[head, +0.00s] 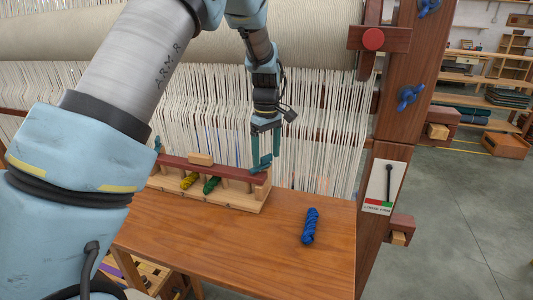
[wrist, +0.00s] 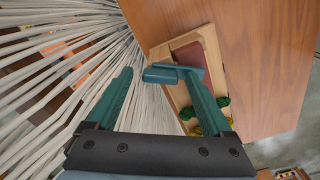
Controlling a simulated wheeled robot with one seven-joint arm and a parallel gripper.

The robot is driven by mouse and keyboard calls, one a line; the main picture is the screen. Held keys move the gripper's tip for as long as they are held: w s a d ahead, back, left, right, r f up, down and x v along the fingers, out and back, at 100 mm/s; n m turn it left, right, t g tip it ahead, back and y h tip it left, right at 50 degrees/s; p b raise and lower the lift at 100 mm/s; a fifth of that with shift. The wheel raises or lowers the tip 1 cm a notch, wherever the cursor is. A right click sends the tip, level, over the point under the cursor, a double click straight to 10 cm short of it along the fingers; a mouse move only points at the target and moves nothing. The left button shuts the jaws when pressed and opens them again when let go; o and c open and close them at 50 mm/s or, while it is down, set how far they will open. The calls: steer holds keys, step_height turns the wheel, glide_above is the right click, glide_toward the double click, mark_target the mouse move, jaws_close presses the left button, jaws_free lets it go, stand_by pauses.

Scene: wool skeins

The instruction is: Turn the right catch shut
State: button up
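The right catch (head: 262,163) is a small teal lever at the right end of the dark red bar (head: 225,170) on the wooden rack (head: 235,199). In the wrist view the catch (wrist: 160,74) juts out sideways from the bar's end, across the space between the fingertips. My gripper (head: 265,155) is open above and around the catch. In the wrist view my gripper (wrist: 158,78) has its right finger close to the catch; I cannot tell whether they touch. The left catch (head: 157,145), also teal, is at the bar's other end, partly behind my arm.
Yellow (head: 189,181) and green (head: 211,185) skeins lie in the rack under the bar. A blue skein (head: 310,226) lies on the wooden table (head: 240,245), whose front is clear. White loom threads (head: 325,130) hang close behind the gripper. A loom post (head: 410,75) stands at the right.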

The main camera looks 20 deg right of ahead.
mark_target(267, 155)
steer(key=shift+r, duration=0.1)
step_height(267, 155, up, 11)
steer(key=b, duration=0.2)
steer(key=shift+f+b, duration=0.2)
steer(key=shift+b, duration=0.2)
stand_by(0.3)
steer(key=w+a+f+m, duration=0.1)
steer(key=a+f, duration=0.1)
steer(key=a, duration=0.7)
steer(key=a+f, duration=0.2)
steer(key=a, duration=0.8)
steer(key=s+a+f+m, duration=0.2)
steer(key=s+a, duration=0.3)
steer(key=a, duration=0.4)
steer(key=s+a+f+m+t, duration=0.1)
steer(key=s+a+f, duration=0.2)
steer(key=s+a, duration=0.3)
steer(key=a, duration=0.3)
steer(key=shift+s+f+m+t, duration=0.25)
steer(key=shift+f+m+t, duration=0.05)
steer(key=shift+f+m, duration=0.1)
